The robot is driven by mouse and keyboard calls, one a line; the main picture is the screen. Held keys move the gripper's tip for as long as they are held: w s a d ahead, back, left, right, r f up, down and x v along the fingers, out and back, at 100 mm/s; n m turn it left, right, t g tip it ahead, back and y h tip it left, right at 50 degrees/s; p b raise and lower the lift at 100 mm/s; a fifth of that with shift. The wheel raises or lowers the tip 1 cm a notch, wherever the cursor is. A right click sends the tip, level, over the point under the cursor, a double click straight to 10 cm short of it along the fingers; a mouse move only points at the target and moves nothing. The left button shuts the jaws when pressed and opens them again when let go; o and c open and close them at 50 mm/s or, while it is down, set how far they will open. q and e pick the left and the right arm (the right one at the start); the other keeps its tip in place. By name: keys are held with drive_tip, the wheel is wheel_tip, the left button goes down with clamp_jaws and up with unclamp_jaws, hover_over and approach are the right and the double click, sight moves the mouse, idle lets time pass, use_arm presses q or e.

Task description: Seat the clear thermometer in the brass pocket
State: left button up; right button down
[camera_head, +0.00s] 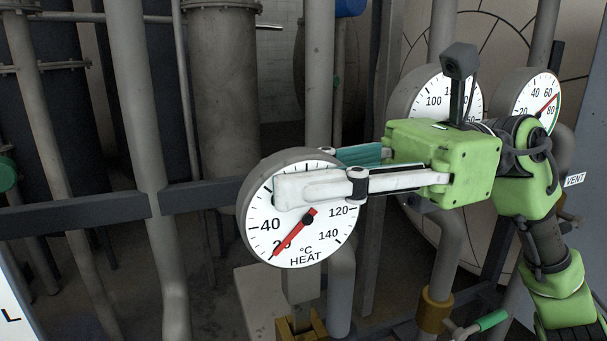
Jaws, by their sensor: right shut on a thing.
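The thermometer (265,240) is a round dial with a white face, a grey rim and a red pointer, marked °C HEAT. My right gripper (297,178) comes in from the right and is shut on it. One pale finger lies across the front of the dial; the other goes behind it and its tip is hidden. A grey stem (301,288) runs down from the dial. The brass pocket (300,329) is at the bottom edge, directly below the stem and partly cut off. I cannot tell whether the stem is inside it or just above. My left gripper is out of view.
Two more dials (437,98) (537,101) stand behind my right arm. A grey pipe (341,290) rises just right of the stem. A brass collar (434,313) and a green handle (492,320) are at lower right. A dark rail (75,212) crosses the left.

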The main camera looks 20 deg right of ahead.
sight(305, 224)
drive_tip(key=shift+f+b, duration=1.95)
drive_tip(key=shift+f, duration=0.1)
drive_tip(key=c, duration=1.8)
unclamp_jaws()
drive_tip(key=shift+d, duration=0.1)
drive_tip(key=d, duration=1.2)
drive_tip(key=shift+w, duration=0.2)
